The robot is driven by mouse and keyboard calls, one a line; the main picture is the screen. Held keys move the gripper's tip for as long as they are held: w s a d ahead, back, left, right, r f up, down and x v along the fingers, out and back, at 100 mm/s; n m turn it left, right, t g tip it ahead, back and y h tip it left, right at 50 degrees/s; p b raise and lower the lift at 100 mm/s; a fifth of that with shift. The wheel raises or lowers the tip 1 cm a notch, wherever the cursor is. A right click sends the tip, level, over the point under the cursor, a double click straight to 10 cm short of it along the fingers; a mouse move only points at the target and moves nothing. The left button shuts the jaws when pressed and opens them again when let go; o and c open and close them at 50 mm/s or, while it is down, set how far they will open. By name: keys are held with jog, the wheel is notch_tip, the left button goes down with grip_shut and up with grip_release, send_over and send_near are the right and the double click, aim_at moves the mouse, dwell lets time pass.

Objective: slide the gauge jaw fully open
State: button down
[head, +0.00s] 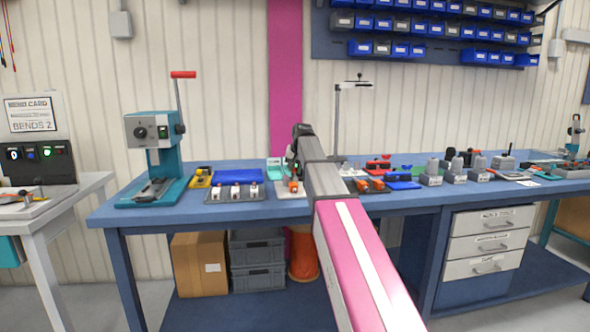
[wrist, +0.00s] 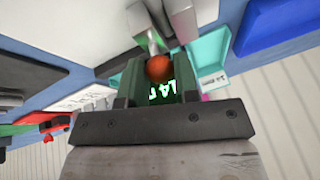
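In the wrist view an orange-red ball knob (wrist: 159,68) on a short metal stem shows between the two fingers of my gripper (wrist: 158,74). The fingers stand apart, with a small gap seeming to show on each side of the knob. Grey metal blocks (wrist: 183,18), perhaps part of the gauge, lie just beyond it. Green lit lettering (wrist: 162,92) shows behind the knob, partly hidden. In the head view my gripper (head: 292,160) is low over a pale plate (head: 288,193) on the blue bench; my arm hides much of it. I cannot tell how far the jaw is open.
A teal tray (wrist: 210,50) lies right of the fingers in the wrist view. On the bench (head: 150,214), a dark tray (head: 233,198) with several parts is to the left, beside a teal press (head: 155,150). A lamp stand (head: 338,120) and a blue mat (head: 402,184) are to the right.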

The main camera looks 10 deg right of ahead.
jog(key=shift+d, duration=2.3)
jog(key=c, duration=0.9)
grip_release()
jog(key=shift+d, duration=0.1)
jog(key=shift+o, duration=0.2)
jog(key=shift+r, duration=0.1)
jog(key=v, duration=1)
jog(key=shift+s+r, duration=0.15)
jog(key=shift+r, duration=0.1)
